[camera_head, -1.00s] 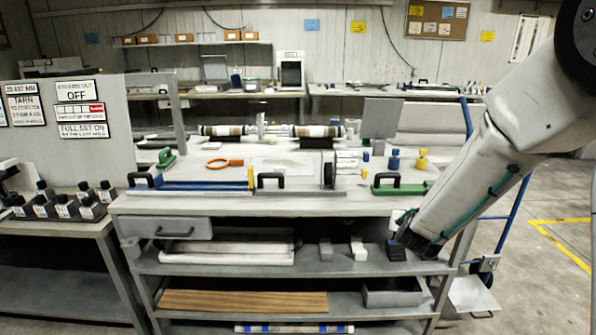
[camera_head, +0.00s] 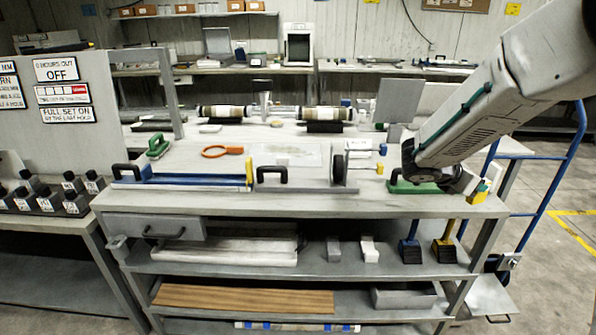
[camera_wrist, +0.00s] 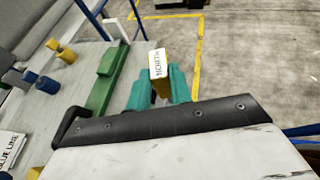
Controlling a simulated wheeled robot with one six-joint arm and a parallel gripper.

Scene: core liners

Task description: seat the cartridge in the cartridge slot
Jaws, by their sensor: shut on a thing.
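My gripper (camera_wrist: 160,90) has teal fingers in the wrist view. It is shut on a yellow block with a white face lettered NORTH (camera_wrist: 158,64), which I take to be the cartridge. In the head view my gripper (camera_head: 464,184) is at the right end of the workbench, and the yellow block (camera_head: 480,194) shows beside it. A long green fixture (camera_wrist: 104,84) lies to the left of the fingers in the wrist view. It also shows in the head view (camera_head: 400,187), partly behind my arm. I cannot make out the cartridge slot.
A blue-railed fixture (camera_head: 195,182) and a grey one (camera_head: 310,186) lie along the bench front. A blue hand truck (camera_head: 560,180) stands right. Blue-handled (camera_head: 410,250) and yellow-handled (camera_head: 445,250) tools rest on the shelf.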

